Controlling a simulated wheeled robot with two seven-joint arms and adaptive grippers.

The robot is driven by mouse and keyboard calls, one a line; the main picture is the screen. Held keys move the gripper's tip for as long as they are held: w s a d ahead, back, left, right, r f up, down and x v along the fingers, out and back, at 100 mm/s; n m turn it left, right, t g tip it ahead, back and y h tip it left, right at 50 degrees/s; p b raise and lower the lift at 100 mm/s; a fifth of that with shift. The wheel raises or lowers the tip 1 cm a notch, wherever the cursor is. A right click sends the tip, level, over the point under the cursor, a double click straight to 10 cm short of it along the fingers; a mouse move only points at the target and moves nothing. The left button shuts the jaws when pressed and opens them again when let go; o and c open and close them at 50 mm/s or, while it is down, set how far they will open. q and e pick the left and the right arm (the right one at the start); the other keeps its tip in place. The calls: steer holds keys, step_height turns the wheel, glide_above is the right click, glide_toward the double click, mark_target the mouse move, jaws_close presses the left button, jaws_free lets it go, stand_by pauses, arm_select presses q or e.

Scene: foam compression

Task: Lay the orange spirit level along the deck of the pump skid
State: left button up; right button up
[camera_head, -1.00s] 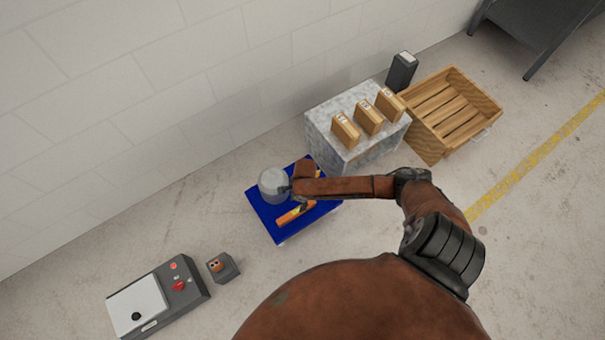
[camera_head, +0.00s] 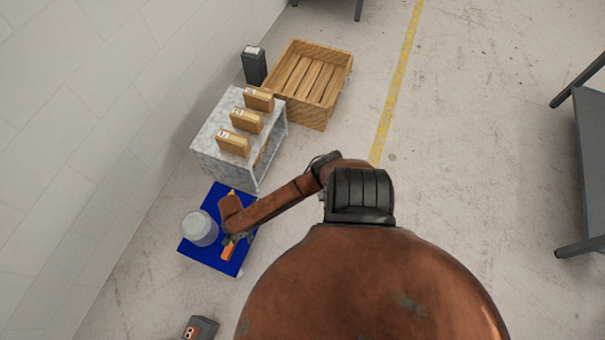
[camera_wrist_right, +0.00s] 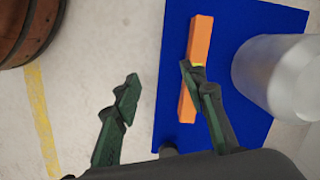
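The orange spirit level (camera_head: 228,250) lies on the blue deck (camera_head: 197,247), which I take to be the pump skid. A pale grey cylinder (camera_head: 199,228) stands on the deck beside it. My right gripper (camera_head: 236,238) is low over the level and partly hides it in the head view. In the right wrist view the level (camera_wrist_right: 200,40) runs lengthwise over the blue deck (camera_wrist_right: 250,25). There my right gripper (camera_wrist_right: 160,85) has its fingers wide apart with nothing between them. One finger overlaps the level; I cannot tell whether it touches. My left gripper is not in view.
A grey speckled stand (camera_head: 222,165) with three small cartons (camera_head: 246,121) is just beyond the deck. A wooden crate (camera_head: 318,58) and a dark box (camera_head: 254,66) stand behind it. A small grey box (camera_head: 200,328) is at the bottom edge.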

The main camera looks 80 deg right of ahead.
steer(key=s+a+f+n, duration=0.1)
steer(key=s+a+n, duration=0.1)
steer(key=s+n, duration=0.4)
steer(key=s+a+f+n, duration=0.2)
steer(key=s+n, duration=0.1)
steer(key=s, duration=0.6)
steer(key=s+d+r+n, duration=0.1)
steer(key=s+d+n, duration=0.1)
steer(key=s+n, duration=0.2)
steer(key=s+d+r+n+h, duration=0.1)
steer(key=s+n, duration=0.3)
steer(key=s, duration=0.7)
steer(key=shift+d+g+h, duration=0.3)
steer(key=shift+d, duration=0.3)
steer(key=shift+f, duration=0.1)
steer(key=shift+c, duration=0.3)
